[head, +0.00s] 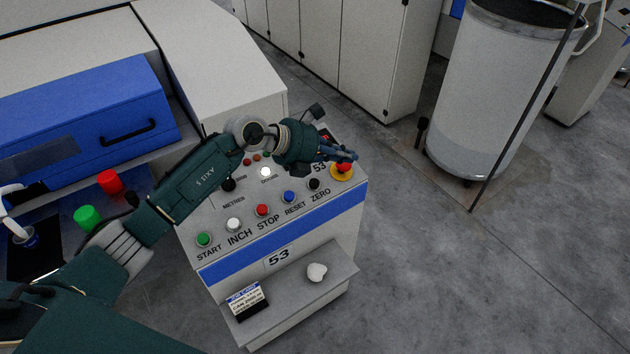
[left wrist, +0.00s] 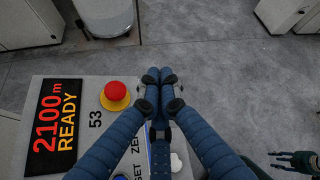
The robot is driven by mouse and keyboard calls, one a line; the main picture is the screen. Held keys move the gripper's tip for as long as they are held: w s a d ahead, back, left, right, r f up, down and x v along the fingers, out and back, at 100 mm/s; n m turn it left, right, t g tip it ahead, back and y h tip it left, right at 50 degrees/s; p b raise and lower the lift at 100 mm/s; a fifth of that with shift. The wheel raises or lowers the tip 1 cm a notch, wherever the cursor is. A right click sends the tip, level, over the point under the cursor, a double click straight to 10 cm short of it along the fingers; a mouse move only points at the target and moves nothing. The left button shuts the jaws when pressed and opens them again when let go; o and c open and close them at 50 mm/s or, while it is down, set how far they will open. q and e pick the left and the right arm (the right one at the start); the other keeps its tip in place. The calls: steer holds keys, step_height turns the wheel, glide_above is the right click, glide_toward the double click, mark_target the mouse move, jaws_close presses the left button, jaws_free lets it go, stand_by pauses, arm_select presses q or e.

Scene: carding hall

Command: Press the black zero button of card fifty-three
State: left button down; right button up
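The black zero button (head: 314,184) is on the sloping panel of card 53 (head: 215,205), above the word ZERO and right of the blue reset button (head: 289,196). My left gripper (head: 350,156) is above the panel's far right part, near the red stop knob on its yellow base (head: 342,173). In the left wrist view its fingers (left wrist: 158,76) are closed together with nothing between them. They hide the zero button there; only part of its lettering shows. My right gripper (left wrist: 290,160) shows small at the lower right of that view, fingers apart and empty.
Green start (head: 204,239), white inch (head: 233,224) and red stop (head: 262,210) buttons continue the row. The display (left wrist: 55,128) reads 2100 m READY. The floor to the right is free.

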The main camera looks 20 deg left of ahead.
mark_target(314, 185)
arm_select(q)
steer(key=a+f+g+y, duration=0.1)
steer(key=a+f+y, duration=0.1)
steer(key=a, duration=0.5)
steer(key=shift+w+f+m+y, duration=0.3)
steer(key=shift+f+y, duration=0.1)
steer(key=shift+y, duration=0.2)
steer(key=shift+a, duration=0.1)
steer(key=shift+f, duration=0.1)
steer(key=f+b, duration=0.2)
steer(key=w+a+f+b, duration=0.1)
steer(key=f+b, duration=0.1)
steer(key=f, duration=0.1)
steer(key=f+b, duration=0.3)
steer(key=shift+w+a+f, duration=0.15)
steer(key=shift+a+f, duration=0.05)
steer(key=shift+a, duration=0.15)
steer(key=shift+f, duration=0.1)
